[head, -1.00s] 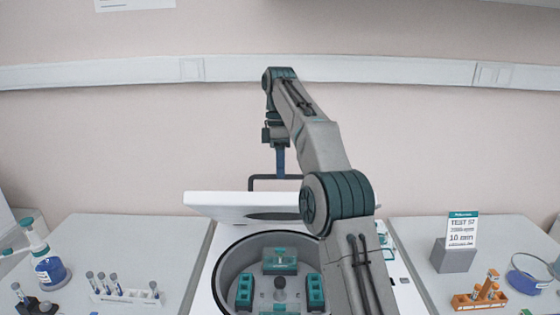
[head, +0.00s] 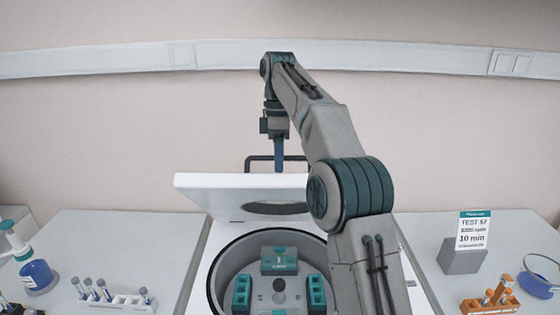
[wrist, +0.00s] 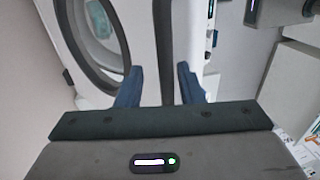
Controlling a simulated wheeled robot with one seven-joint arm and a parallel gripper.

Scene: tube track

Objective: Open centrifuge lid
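The centrifuge (head: 222,262) stands in front of me with its bowl uncovered, showing the rotor and teal tube buckets. Its white lid (head: 205,187) is raised at the back of the bowl, its underside with a dark round opening facing me. A dark bar handle (head: 252,158) shows above the lid's top edge. My gripper (head: 279,165) is at this handle, pointing down. In the wrist view my gripper (wrist: 160,85) has its two blue fingers apart, with the dark handle bar (wrist: 163,50) between them and slight gaps beside it. The lid partly hides the fingertips in the head view.
On the right bench are a sign (head: 473,230) on a grey block, an orange tube rack (head: 490,303) and a blue dish (head: 537,285). The wall is close behind.

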